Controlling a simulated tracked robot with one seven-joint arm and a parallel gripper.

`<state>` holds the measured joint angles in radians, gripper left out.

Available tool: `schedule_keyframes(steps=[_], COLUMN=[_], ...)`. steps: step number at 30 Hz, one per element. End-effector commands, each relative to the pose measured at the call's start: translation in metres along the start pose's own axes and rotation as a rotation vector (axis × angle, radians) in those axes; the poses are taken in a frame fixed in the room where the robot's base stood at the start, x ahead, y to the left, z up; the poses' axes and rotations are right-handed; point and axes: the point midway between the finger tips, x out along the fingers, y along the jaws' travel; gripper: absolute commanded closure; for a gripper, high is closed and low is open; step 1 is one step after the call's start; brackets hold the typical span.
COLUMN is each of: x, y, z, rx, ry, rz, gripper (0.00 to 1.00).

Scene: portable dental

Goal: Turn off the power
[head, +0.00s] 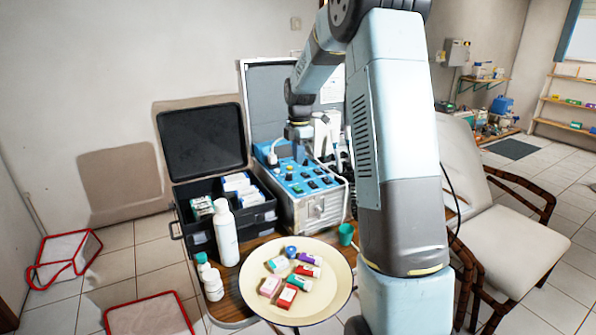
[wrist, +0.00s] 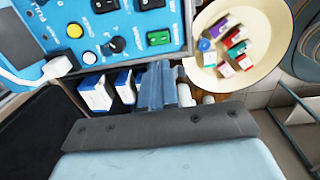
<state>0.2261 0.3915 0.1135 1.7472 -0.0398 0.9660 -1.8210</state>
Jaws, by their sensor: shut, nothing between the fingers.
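The blue control panel (head: 305,178) tops a metal-sided unit in the middle of the head view. In the wrist view the panel (wrist: 128,22) carries a green rocker switch (wrist: 159,38), a second dark rocker switch (wrist: 152,4), a black knob (wrist: 117,44), a white knob (wrist: 88,57) and a yellow button (wrist: 74,31). My gripper (head: 300,158) is over the back part of the panel. In the wrist view my gripper (wrist: 156,68) is shut and empty, its tips just below the green switch in the picture. Whether it touches the panel I cannot tell.
An open black case (head: 172,228) with boxes stands left of the unit. A white bottle (head: 225,235) and a cream plate (head: 262,302) of small colored packs are in front. A green cup (head: 346,234) stands near the plate. A white chair (head: 520,240) is right.

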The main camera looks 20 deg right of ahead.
Motion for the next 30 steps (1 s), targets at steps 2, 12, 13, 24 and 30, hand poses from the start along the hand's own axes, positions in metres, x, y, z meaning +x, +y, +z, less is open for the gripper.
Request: schedule_keyframes(steps=[2, 12, 13, 24, 30], x=[-0.014, -0.037, -0.037, -0.037, -0.050], y=[0.001, 0.001, 0.001, 0.001, -0.008], z=[-0.001, -0.002, -0.002, -0.003, -0.009], rx=[-0.001, -0.004, -0.004, -0.005, 0.041], ry=[-0.001, -0.001, -0.001, -0.001, -0.008], rz=[0.003, 0.003, 0.002, 0.002, 0.016], gripper=[1.00, 1.00, 1.00, 1.00, 1.00])
